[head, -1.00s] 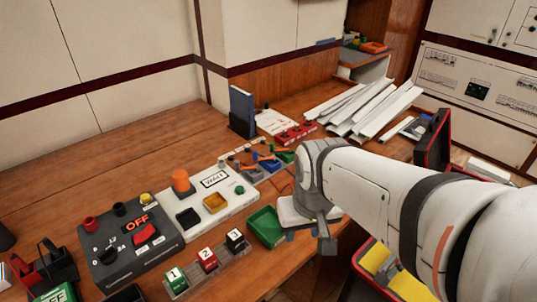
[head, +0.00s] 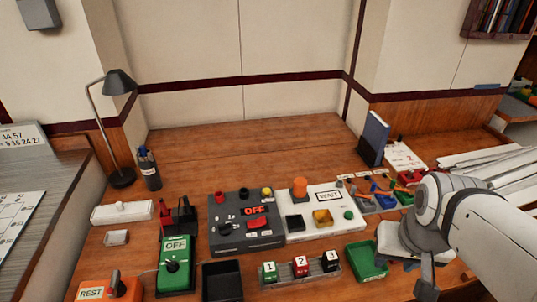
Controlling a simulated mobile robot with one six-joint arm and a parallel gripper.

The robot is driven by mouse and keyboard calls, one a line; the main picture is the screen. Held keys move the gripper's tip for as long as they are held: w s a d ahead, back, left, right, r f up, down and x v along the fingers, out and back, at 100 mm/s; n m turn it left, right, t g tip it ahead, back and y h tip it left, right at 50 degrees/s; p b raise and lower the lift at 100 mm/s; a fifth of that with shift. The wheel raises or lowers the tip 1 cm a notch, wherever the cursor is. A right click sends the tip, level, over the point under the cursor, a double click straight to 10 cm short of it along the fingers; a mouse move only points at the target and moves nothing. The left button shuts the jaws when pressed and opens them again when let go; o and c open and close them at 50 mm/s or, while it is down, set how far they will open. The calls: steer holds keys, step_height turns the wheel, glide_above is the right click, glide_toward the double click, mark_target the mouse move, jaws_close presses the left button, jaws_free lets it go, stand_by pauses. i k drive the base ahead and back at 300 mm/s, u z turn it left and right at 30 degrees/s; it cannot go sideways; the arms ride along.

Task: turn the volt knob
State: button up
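A dark grey panel (head: 245,222) lies on the desk in the middle of the head view. It bears a black knob (head: 225,228) with small marks around it, a display reading OFF (head: 254,210) and a red switch (head: 259,222). A green box (head: 176,262) labelled OFF, with a dark knob (head: 172,266), stands to its left. I cannot read which knob is marked volt. My gripper (head: 425,287) is at the right, over the desk's front, well apart from both knobs. Its fingers are mostly hidden or too small to tell open from shut.
A white panel (head: 335,229) with an orange button adjoins the grey panel. In front are a numbered block rack (head: 318,275), a green tray (head: 366,264) and a black bin (head: 221,282).

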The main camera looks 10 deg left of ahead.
mark_target(225, 229)
steer(key=u, duration=0.6)
steer(key=k, duration=0.9)
steer(key=u, duration=0.5)
steer(key=i, duration=1)
steer(key=u, duration=0.05)
